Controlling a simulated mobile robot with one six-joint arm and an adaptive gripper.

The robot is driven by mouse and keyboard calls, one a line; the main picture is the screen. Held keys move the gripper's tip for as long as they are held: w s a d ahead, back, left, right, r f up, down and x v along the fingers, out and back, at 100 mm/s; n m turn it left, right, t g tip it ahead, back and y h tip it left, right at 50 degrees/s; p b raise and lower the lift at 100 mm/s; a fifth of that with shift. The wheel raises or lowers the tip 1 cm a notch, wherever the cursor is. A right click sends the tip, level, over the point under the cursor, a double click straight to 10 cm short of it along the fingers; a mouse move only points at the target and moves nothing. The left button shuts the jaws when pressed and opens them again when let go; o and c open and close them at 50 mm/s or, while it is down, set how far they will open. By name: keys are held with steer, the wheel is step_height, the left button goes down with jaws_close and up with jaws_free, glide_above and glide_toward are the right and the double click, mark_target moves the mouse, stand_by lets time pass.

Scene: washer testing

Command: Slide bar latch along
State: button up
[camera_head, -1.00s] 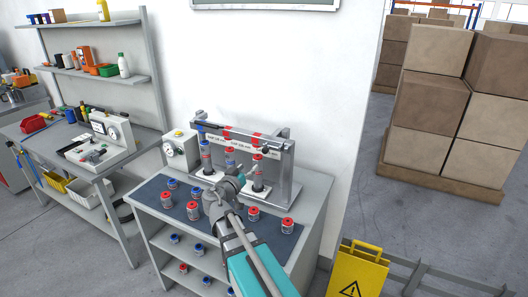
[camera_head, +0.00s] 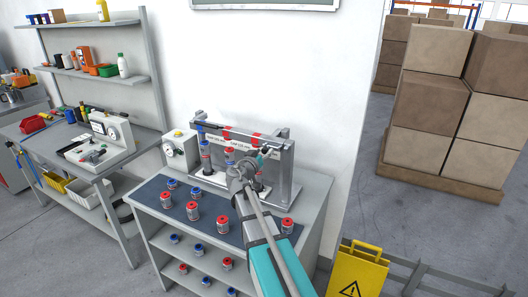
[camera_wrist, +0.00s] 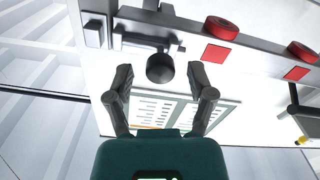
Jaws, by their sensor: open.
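The bar latch shows in the wrist view as a grey bar with a round black knob (camera_wrist: 160,68), mounted on a pale panel (camera_wrist: 185,60). My gripper (camera_wrist: 160,74) is open, with one dark finger on either side of the knob. The knob lies between the fingertips, with gaps on both sides, and nothing is gripped. In the head view my gripper (camera_head: 266,152) is at the right end of the test fixture's upper rail (camera_head: 240,132). The arm hides the knob and part of the fixture there.
Several red-capped and blue-capped cylinders, one of them a red-capped cylinder (camera_head: 193,211), stand on the dark mat (camera_head: 150,193). A dial box (camera_head: 180,150) stands left of the fixture. A yellow warning sign (camera_head: 356,272) stands at the lower right.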

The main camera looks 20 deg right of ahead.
steer(key=shift+w+d, duration=0.4)
steer(key=shift+d, duration=0.15)
jaws_close()
